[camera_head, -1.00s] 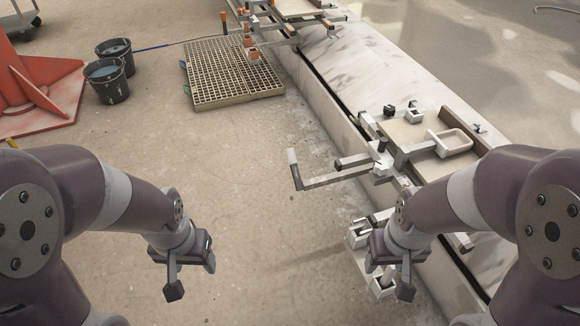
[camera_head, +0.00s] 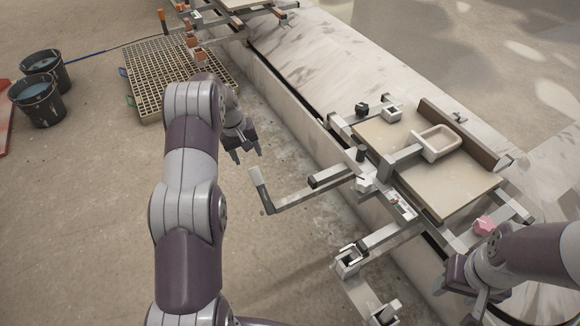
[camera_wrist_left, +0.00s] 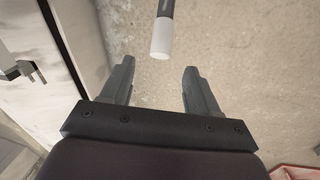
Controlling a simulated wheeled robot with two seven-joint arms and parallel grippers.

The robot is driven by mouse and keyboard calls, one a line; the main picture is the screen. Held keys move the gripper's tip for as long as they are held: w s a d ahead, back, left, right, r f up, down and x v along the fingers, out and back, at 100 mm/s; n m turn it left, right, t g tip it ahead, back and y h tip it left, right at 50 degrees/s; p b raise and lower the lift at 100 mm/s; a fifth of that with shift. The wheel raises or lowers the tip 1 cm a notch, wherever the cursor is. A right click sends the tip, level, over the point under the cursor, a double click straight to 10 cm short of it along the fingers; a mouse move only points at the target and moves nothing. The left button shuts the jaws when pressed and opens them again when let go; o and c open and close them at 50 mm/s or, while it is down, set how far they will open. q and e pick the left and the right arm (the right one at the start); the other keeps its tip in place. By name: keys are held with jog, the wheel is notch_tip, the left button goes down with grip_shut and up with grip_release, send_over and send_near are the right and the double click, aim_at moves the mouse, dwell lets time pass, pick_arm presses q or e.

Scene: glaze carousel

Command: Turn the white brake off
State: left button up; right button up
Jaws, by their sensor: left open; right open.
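A crank-like lever (camera_head: 292,198) sticks out from the side of the carousel frame, with an upright pale grip (camera_head: 259,177) at its outer end. In the left wrist view a white cylindrical tip (camera_wrist_left: 162,38) on a dark shaft lies just beyond my fingertips, between their lines; it appears to be this grip. My left gripper (camera_head: 246,155) is open and empty, just behind the grip and not touching it. It also shows in the left wrist view (camera_wrist_left: 158,75). My right gripper (camera_head: 442,290) is open at the lower right, its fingers partly unclear. No brake label is readable.
The frame holds a board (camera_head: 437,184) with a pale tray (camera_head: 437,142). A pink knob (camera_head: 484,225) is near my right arm. Metal brackets (camera_head: 349,260) project below the lever. A floor grate (camera_head: 160,70) and dark buckets (camera_head: 38,100) stand at the left.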

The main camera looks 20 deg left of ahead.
aim_at(257, 179)
pick_arm(q)
jog(key=f+b, duration=0.1)
jog(key=f, duration=0.3)
jog(key=d+f+b, duration=0.1)
jog(key=f+b, duration=0.1)
jog(key=f, duration=0.2)
jog(key=w+d+f+b, duration=0.1)
jog(key=f, duration=0.3)
jog(key=shift+f, duration=0.2)
grip_shut()
